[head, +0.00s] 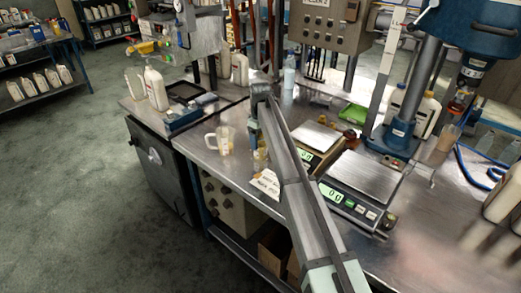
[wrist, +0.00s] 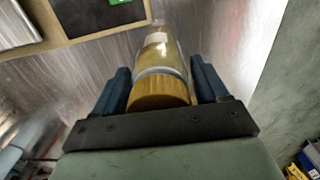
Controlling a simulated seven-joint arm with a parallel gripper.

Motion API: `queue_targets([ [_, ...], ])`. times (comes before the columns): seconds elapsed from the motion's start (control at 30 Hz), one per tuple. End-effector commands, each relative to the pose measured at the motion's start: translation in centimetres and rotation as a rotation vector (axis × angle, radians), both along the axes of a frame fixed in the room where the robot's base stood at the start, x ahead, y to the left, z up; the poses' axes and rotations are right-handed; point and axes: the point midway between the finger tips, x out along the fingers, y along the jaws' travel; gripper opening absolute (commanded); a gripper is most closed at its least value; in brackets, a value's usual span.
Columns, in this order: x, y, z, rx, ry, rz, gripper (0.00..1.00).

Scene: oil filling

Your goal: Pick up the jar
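The jar (wrist: 158,55) shows in the wrist view, with a yellow-brown lid (wrist: 158,92) facing the camera and a clear body holding yellowish contents. My gripper (wrist: 160,82) has its two dark blue fingers spread, one on each side of the lid. I cannot tell whether the fingers press on it or leave thin gaps. In the head view my gripper (head: 254,132) points down near the front edge of the steel bench, and the jar (head: 261,155) shows small and partly hidden just below it.
A label card (head: 265,184) lies in front. Two scales, the nearer one (head: 362,178) larger, stand to the right. A drill-press-like column (head: 405,110) stands behind them. The bench's front edge is close.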

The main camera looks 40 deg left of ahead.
Motion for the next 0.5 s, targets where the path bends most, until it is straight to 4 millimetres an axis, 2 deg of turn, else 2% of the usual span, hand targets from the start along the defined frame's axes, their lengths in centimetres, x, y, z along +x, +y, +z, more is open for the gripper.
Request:
queue_targets([
  [0.07,0.00,0.00,0.01,0.000,0.000,0.000,0.65],
  [0.5,-0.01,0.00,0.01,0.000,0.000,0.000,0.23],
])
